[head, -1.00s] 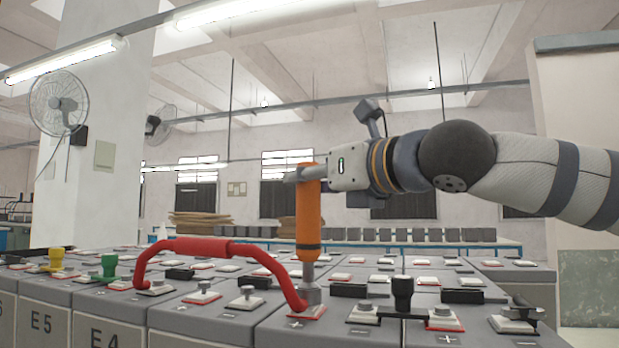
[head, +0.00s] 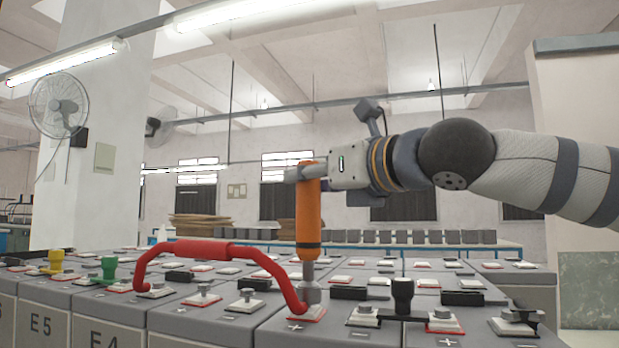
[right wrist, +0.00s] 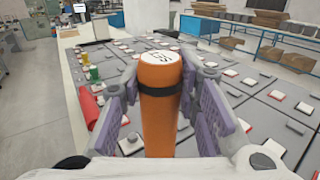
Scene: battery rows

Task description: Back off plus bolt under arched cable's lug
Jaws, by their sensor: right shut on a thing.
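A red arched cable (head: 205,247) spans two battery terminals, its right lug at a red-edged plus terminal (head: 307,313). My right gripper (head: 307,173) is shut on an orange cylindrical driver tool (head: 308,215) and holds it upright over that terminal. The tool's grey socket (head: 309,290) reaches down to the bolt at the cable's right lug and hides the bolt head. In the right wrist view the orange tool (right wrist: 159,105) stands between both finger pads, and the red cable (right wrist: 90,105) shows to the left. My left gripper is not in view.
Grey batteries with plus and minus terminals fill the foreground. A black-capped link (head: 402,296) stands right of the tool; green (head: 108,267) and yellow (head: 55,260) capped posts stand at left. The space above the batteries is otherwise open.

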